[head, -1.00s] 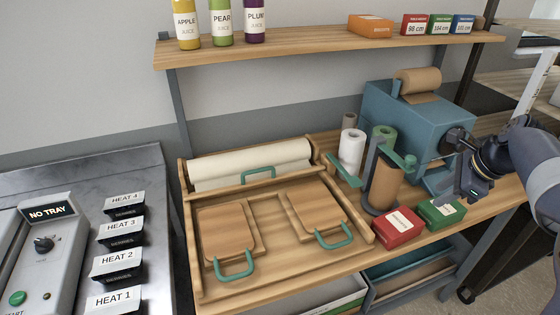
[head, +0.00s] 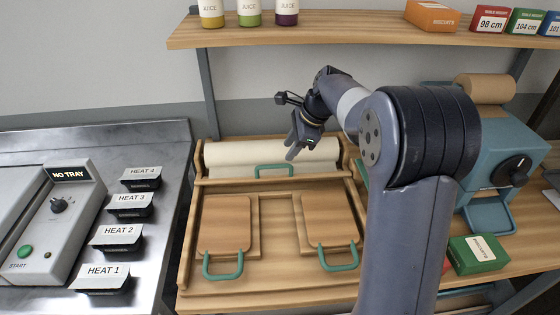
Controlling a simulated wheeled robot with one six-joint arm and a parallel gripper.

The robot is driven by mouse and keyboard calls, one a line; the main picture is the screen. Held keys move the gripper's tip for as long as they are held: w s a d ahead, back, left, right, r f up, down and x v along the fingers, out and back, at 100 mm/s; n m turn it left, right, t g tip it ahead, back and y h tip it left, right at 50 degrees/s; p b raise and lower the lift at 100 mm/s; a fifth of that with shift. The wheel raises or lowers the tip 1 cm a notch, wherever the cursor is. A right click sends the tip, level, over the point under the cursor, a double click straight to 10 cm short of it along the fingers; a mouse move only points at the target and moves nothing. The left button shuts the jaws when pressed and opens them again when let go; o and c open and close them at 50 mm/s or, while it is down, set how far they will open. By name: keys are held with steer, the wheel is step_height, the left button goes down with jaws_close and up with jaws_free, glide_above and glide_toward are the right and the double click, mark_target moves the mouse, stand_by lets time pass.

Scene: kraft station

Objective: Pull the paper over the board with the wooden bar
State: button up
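The white paper roll (head: 230,155) lies across the back of the wooden board (head: 275,284). The wooden bar (head: 225,181) runs along the front of the roll, with a green handle (head: 274,167) at its middle. My gripper (head: 294,152) is above the roll, just behind and right of the green handle, with its fingers pointing down. It looks empty and apart from the handle. I cannot tell how far its fingers are open. Two wooden plates with green handles, the left one (head: 225,222) and the right one (head: 330,218), lie in the board.
My arm hides the area right of the board. A green box (head: 477,254) and a blue dispenser (head: 500,150) stand at the right. A steel counter with heat trays (head: 118,237) is at the left. A wooden shelf (head: 330,29) with bottles and boxes hangs above.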

mark_target(278, 167)
steer(key=x, duration=0.6)
steer(key=shift+w+a+p, duration=0.1)
steer(key=shift+a+p, duration=0.2)
steer(key=shift+a, duration=0.15)
steer(key=shift+w+a+f, duration=0.15)
steer(key=shift+a+f, duration=0.05)
steer(key=shift+f, duration=0.4)
steer(key=shift+c, duration=0.3)
jaws_close()
